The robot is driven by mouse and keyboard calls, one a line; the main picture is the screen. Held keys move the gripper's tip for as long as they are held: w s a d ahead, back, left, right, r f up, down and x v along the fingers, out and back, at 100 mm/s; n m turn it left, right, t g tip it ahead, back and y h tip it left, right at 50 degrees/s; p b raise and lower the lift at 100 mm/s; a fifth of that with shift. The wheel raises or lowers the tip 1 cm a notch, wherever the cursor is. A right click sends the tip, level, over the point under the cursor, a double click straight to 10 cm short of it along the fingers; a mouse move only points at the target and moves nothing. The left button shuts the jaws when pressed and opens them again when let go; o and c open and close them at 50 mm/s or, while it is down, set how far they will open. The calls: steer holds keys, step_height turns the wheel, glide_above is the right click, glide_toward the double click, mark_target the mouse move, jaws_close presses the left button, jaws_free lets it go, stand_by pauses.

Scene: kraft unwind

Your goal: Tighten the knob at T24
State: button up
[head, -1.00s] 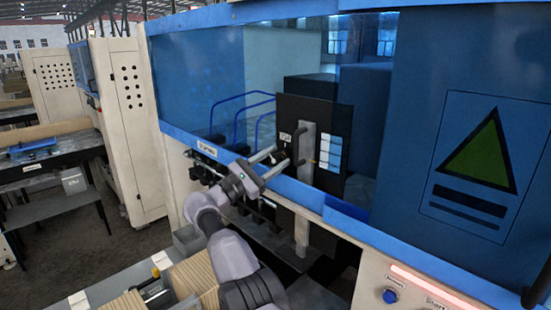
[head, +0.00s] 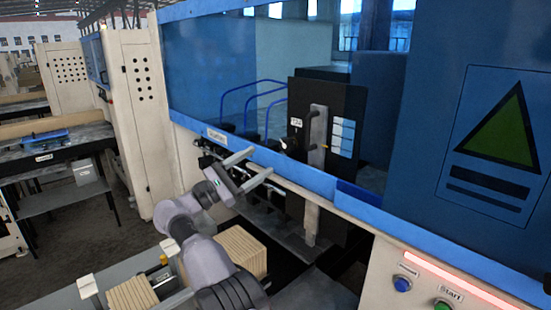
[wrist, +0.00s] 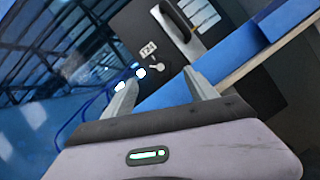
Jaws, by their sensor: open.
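The T24 label shows white on a black panel (head: 343,110) in the head view and is readable in the wrist view (wrist: 148,50). Just below it is a small dark knob (head: 290,143) with a light spot, also in the wrist view (wrist: 156,67). My gripper (head: 260,163) is open and empty, apart from the knob, to its lower left in the head view. In the wrist view, the knob appears beyond the fingertips (wrist: 160,82), between their lines. I cannot tell the knob's exact turn.
A grey vertical handle (head: 318,135) stands right of the knob. A blue rail (head: 300,180) runs along the machine's front below the opening. Blue bent tubes (head: 250,100) lie left of the panel. Stacked brown boards (head: 240,250) are near my arm.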

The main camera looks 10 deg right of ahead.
steer(key=v, duration=0.7)
